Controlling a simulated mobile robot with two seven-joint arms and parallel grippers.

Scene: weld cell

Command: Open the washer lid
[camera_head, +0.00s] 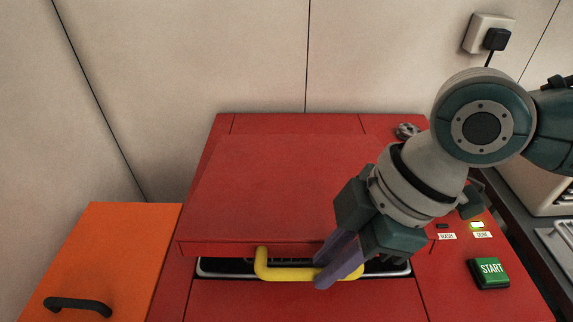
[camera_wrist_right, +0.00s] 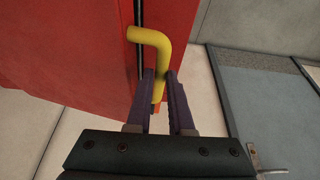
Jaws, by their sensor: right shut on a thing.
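The washer is a red box, and its red lid (camera_head: 290,185) sits raised a little at the front edge. A dark gap with a metal rim (camera_head: 212,268) shows under that edge. A yellow bar handle (camera_head: 285,273) is on the lid's front edge; it also shows in the right wrist view (camera_wrist_right: 150,38). My right gripper (camera_head: 335,268) is shut on the handle near its right end. In the right wrist view its two purple fingers (camera_wrist_right: 160,90) lie on either side of the yellow bar. My left gripper is in neither view.
A green START button (camera_head: 489,272) and WASH and DONE lamps (camera_head: 477,225) are at the washer's right. An orange panel with a black handle (camera_head: 78,305) stands at the left. A pale wall with a socket and plug (camera_head: 495,39) is behind.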

